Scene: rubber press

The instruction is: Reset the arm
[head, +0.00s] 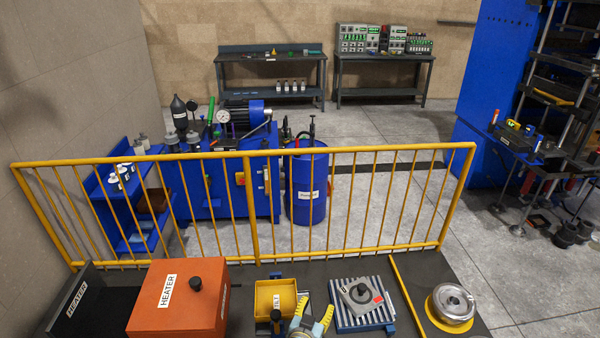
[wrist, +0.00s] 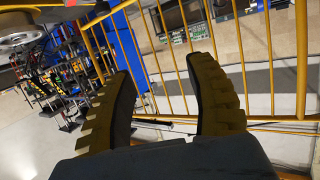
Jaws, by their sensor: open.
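My gripper (head: 314,316) shows at the bottom middle of the head view, with yellow fingers spread apart. In the wrist view my gripper (wrist: 168,92) has its two ridged fingers wide open with nothing between them. It points toward the yellow railing. In the head view it is between the yellow tilt box on its left and the striped plate on its right. The lower part of my arm is cut off by the frame edge.
An orange heater box (head: 180,300), a yellow tilt box (head: 276,298), a striped plate (head: 362,304) with a grey part, and a round metal piece (head: 452,304) stand on the dark platform. A yellow railing (head: 250,215) runs behind them. A blue barrel (head: 306,190) stands beyond it.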

